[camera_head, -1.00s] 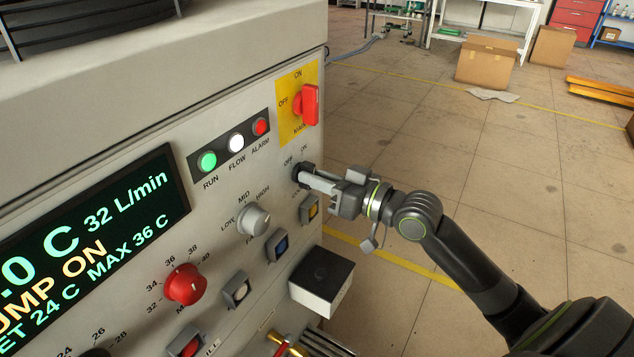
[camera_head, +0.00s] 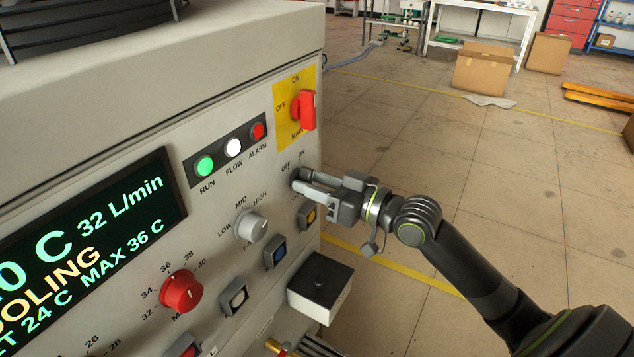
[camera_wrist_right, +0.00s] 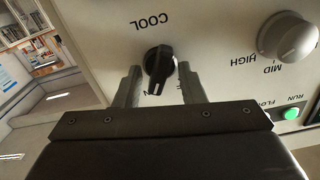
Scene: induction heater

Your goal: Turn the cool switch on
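The cool switch (camera_wrist_right: 158,66) is a black rotary knob under the COOL label, which reads upside down in the right wrist view. Its pointer is turned toward the lettering ending in N, by the ON mark. In the head view the knob (camera_head: 296,177) is partly hidden by my fingers, below the OFF and ON marks. My right gripper (camera_head: 309,183) is open, with one finger on each side of the knob and gaps showing between. The display (camera_head: 80,245) reads 32 L/min and a partly cut-off word ending in OOLING. My left gripper is not in view.
A black-topped box (camera_head: 319,287) juts out below. The floor to the right is mostly free.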

